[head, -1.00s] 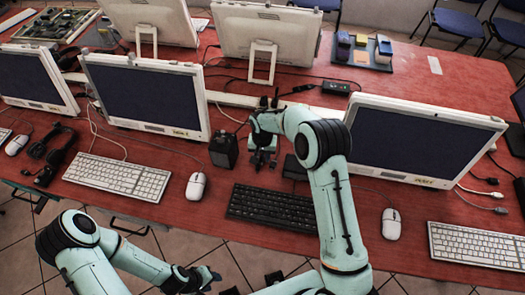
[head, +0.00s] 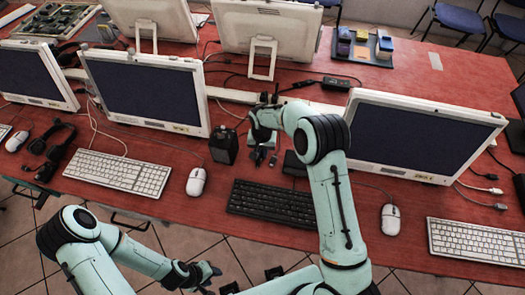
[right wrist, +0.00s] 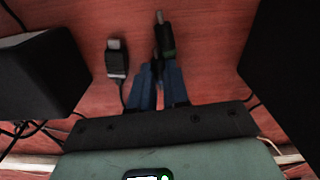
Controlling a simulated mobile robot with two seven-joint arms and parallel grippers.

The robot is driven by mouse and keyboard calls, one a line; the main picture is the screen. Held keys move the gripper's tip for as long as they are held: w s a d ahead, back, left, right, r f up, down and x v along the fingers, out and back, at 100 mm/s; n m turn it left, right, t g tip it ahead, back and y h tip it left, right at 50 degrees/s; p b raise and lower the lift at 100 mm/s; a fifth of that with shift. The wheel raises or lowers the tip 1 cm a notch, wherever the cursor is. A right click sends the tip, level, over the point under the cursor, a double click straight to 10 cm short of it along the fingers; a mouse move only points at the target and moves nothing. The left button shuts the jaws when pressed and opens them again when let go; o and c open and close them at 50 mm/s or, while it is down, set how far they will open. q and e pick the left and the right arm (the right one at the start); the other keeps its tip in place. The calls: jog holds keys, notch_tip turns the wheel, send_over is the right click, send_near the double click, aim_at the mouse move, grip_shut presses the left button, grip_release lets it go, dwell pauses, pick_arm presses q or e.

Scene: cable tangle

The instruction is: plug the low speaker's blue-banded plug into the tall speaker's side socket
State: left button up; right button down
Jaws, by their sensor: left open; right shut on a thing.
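The tall speaker (head: 223,146) is a black upright box on the red table, left of my right gripper. It looms dark at the right of the right wrist view (right wrist: 287,60). The low speaker (head: 295,164) is a dark box right of the gripper, partly behind my arm; it shows at the left of the wrist view (right wrist: 38,82). My right gripper (right wrist: 164,65) is shut on a dark plug (right wrist: 162,32) with a metal tip and a greenish part; no blue band is clear. The side socket is not visible. My left gripper (head: 210,277) is open and empty at the table's front.
A second cable connector (right wrist: 117,58) lies loose beside the held plug. A black keyboard (head: 270,205) lies in front of the speakers, with a white mouse (head: 196,182) to its left. Monitors (head: 145,95) stand on both sides. Cables run behind the speakers.

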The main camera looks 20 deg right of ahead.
pick_arm(q)
jog(key=shift+w+r+p, duration=0.3)
jog(key=shift+w+r, duration=0.1)
jog(key=shift+r, duration=0.05)
pick_arm(e)
jog(key=shift+w+a, duration=0.55)
jog(key=shift+a, duration=0.2)
jog(key=c, duration=1)
grip_release()
jog(key=shift+c, duration=0.2)
